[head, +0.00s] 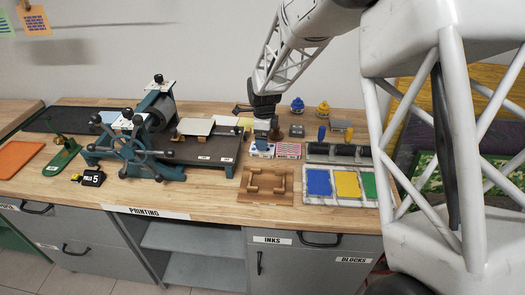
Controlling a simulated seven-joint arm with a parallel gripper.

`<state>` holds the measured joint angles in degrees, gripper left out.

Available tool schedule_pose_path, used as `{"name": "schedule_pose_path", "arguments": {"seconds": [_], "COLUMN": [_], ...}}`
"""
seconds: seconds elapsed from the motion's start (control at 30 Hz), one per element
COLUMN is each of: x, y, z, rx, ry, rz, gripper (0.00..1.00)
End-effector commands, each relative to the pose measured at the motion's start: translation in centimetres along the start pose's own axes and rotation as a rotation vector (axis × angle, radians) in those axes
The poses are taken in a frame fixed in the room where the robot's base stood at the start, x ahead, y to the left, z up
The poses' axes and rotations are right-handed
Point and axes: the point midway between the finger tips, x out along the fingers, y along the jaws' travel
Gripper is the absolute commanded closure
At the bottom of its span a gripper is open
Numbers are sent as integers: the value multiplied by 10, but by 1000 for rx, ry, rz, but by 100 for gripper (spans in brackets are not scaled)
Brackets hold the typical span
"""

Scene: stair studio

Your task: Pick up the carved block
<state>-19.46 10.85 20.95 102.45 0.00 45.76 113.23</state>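My gripper (263,136) points down over the back middle of the wooden bench. Just below it is a small block with a blue top and a white, marked front (262,150), possibly the carved block. The gripper covers part of it, and I cannot tell whether they touch. A red-and-white striped block (289,151) lies just to its right and could also be a carved block. The gripper's fingers are too small and dark to tell whether they are open or shut.
A printing press (150,145) with a spoked wheel stands to the left. A wooden bench hook (267,185) lies in front of the blocks. An ink tray (347,201) with blue, yellow and green is right of it. Rollers (345,150) and ink pots (297,104) stand behind.

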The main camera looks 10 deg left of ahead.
Motion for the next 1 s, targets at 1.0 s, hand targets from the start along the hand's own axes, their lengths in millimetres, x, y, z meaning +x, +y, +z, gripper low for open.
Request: {"name": "schedule_pose_path", "arguments": {"seconds": [1.0], "x": [52], "y": [0], "z": [4], "rx": [0], "ry": [0], "rz": [0], "gripper": [6]}}
